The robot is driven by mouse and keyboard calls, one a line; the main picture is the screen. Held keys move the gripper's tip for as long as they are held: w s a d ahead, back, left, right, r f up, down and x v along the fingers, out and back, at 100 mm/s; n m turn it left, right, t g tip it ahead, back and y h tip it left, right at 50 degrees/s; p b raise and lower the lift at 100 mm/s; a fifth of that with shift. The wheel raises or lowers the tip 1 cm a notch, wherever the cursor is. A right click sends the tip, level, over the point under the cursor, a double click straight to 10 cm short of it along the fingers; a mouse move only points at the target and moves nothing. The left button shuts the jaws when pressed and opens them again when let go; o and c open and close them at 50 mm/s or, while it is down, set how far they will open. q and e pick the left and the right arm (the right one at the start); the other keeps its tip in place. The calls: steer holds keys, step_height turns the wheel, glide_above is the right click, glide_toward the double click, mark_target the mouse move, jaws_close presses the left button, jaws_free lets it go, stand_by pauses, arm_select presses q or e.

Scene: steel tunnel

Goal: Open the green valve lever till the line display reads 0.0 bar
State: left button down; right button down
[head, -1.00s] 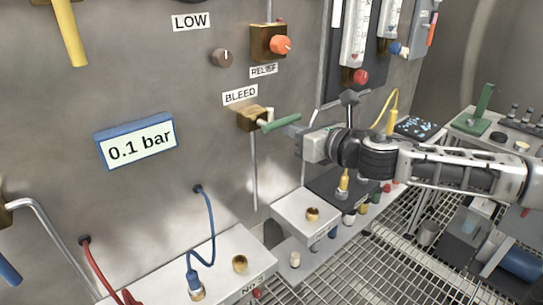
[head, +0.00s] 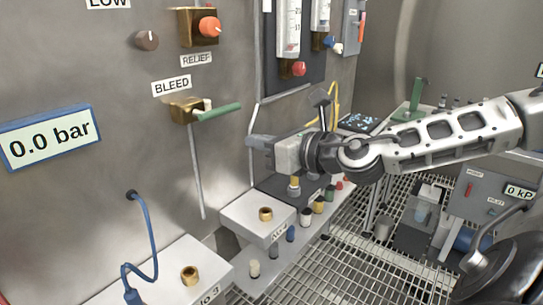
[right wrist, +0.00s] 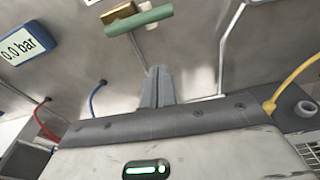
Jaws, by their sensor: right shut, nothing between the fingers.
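The green valve lever (head: 218,112) sits on a brass valve body (head: 184,110) under the BLEED label (head: 172,86) and points right, out from the wall. The lever also shows in the right wrist view (right wrist: 138,20), beyond the fingertips. The line display (head: 48,137) reads 0.0 bar, and it also shows in the right wrist view (right wrist: 20,42). My right gripper (head: 252,142) is shut and empty, below and to the right of the lever, apart from it. My left gripper is not in view.
An orange RELIEF knob (head: 209,27) is above the valve. Gauge tubes with a red knob (head: 299,69) are at the upper right. A ledge with brass fitting (head: 265,214) and coloured caps lies below my right gripper. A blue cable (head: 150,240) hangs at the lower left.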

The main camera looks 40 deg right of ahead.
steer(key=v, duration=0.2)
steer(key=shift+s, duration=0.35)
stand_by(0.4)
steer(key=a+f+m+g+h, duration=0.15)
steer(key=a+f+m, duration=0.25)
steer(key=f+m, duration=0.5)
steer(key=a+f+m+h, duration=0.2)
steer(key=a+f+m, duration=0.35)
steer(key=m, duration=0.55)
steer(key=s+a+f+m+g, duration=0.2)
steer(key=s+f+m+g, duration=0.3)
steer(key=s+f+m, duration=0.4)
steer(key=s+a+f+m+g, duration=0.3)
steer(key=s+f+m+g, duration=0.4)
steer(key=s, duration=0.3)
steer(key=w+a+f+t+y+p, duration=0.2)
steer(key=w+a+t+y, duration=0.2)
steer(key=w+a+t, duration=0.2)
steer(key=shift+w+n+t, duration=0.2)
steer(key=shift+n+t, duration=0.2)
steer(key=shift+t, duration=0.75)
